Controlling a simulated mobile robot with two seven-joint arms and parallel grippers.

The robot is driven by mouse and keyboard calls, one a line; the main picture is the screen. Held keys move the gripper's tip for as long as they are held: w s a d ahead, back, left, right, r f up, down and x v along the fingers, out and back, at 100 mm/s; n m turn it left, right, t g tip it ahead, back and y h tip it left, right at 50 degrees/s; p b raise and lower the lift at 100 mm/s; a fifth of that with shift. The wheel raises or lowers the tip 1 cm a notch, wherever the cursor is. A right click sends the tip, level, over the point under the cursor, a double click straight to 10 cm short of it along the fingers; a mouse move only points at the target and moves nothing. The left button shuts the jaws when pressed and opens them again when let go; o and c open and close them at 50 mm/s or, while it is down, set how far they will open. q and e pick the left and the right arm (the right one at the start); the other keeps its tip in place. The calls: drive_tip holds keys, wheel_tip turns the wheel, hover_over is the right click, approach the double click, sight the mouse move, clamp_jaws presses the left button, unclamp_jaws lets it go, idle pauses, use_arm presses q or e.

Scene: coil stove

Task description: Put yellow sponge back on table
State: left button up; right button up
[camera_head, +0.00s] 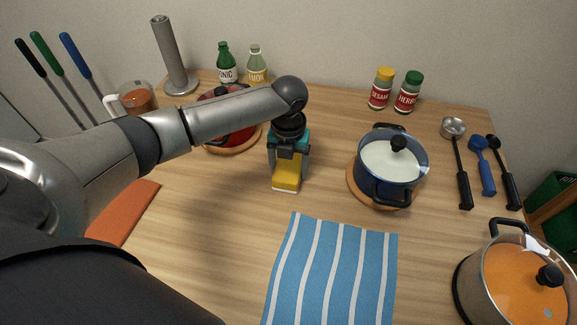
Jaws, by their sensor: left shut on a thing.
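The yellow sponge (286,179) has a pale underside edge and shows below my left gripper (288,168). My left gripper is shut on the sponge, with its fingers on either side. The sponge is over the middle of the wooden table (225,215), behind the striped cloth. I cannot tell whether its lower edge touches the table. The upper part of the sponge is hidden by the gripper. My right gripper is not in view.
A blue pot (393,165) stands close on the right. A red pot (228,127) is behind my left arm. A blue striped cloth (335,270) lies in front. Ladles (480,150) lie at right. Bottles and shakers (382,90) line the back.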

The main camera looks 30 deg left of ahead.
sight(289, 165)
use_arm(q)
drive_tip(key=shift+f, duration=0.15)
drive_tip(key=o, duration=0.8)
drive_tip(key=shift+o, duration=1.4)
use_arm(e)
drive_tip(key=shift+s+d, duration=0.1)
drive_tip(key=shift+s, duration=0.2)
use_arm(q)
drive_tip(key=shift+r, duration=0.5)
wheel_tip(289, 165, up, 5)
drive_tip(key=shift+w+p, duration=0.1)
drive_tip(key=shift+p, duration=0.9)
wheel_tip(289, 165, up, 6)
drive_tip(key=p, duration=0.1)
drive_tip(key=shift+r, duration=0.2)
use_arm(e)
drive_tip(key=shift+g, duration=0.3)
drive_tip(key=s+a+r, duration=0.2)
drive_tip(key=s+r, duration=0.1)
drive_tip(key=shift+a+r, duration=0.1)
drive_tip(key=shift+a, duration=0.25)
